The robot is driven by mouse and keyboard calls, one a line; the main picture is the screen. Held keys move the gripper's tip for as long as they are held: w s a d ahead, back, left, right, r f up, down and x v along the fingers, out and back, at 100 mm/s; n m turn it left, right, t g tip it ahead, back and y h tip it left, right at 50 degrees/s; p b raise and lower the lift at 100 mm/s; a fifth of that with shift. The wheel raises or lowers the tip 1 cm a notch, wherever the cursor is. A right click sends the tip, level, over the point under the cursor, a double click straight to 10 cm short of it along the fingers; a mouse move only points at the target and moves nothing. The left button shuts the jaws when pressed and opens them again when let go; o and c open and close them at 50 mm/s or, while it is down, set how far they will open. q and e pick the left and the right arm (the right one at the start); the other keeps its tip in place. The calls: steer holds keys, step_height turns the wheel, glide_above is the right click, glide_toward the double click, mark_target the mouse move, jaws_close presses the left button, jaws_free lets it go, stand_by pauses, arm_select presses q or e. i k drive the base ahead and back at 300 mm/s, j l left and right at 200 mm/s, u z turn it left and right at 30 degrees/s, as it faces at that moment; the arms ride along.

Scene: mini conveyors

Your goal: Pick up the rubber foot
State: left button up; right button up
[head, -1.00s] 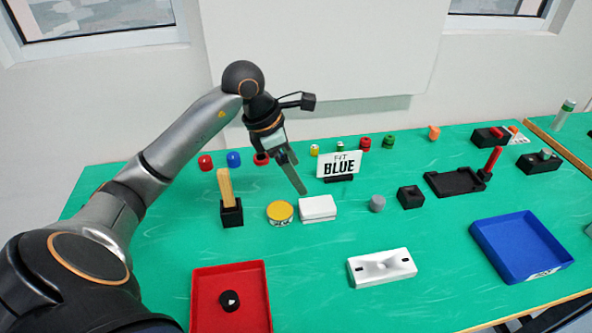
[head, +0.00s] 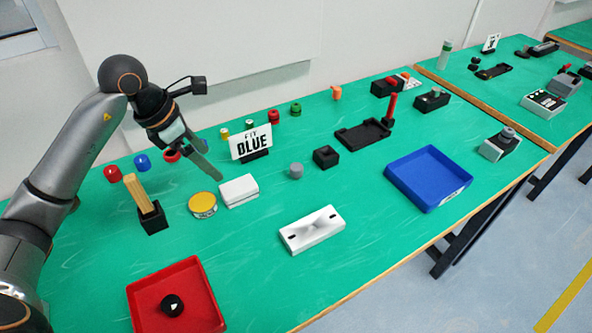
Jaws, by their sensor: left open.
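A small black round piece with a white mark on top (head: 172,305) lies in the red tray (head: 203,309) at the lower left; it may be the rubber foot, but I cannot be sure. A small grey cylinder (head: 296,170) stands on the green table right of the white box. My left gripper (head: 217,176) is open and empty, pointing down over the back left of the table, close to the white box (head: 239,191) in the picture. It is well behind the red tray. My right gripper is not in view.
A yellow-topped round tin (head: 203,205) and a black holder with wooden sticks (head: 153,219) stand near my left gripper. The "FIT BLUE" sign (head: 251,144) is behind. A white fixture (head: 312,230) and blue tray (head: 428,178) lie right.

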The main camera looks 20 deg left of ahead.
mark_target(296, 169)
steer(key=i+l+u, duration=0.55)
steer(key=l, duration=0.15)
steer(key=i+l+u, duration=0.25)
steer(key=l, duration=0.2)
steer(key=k, duration=0.05)
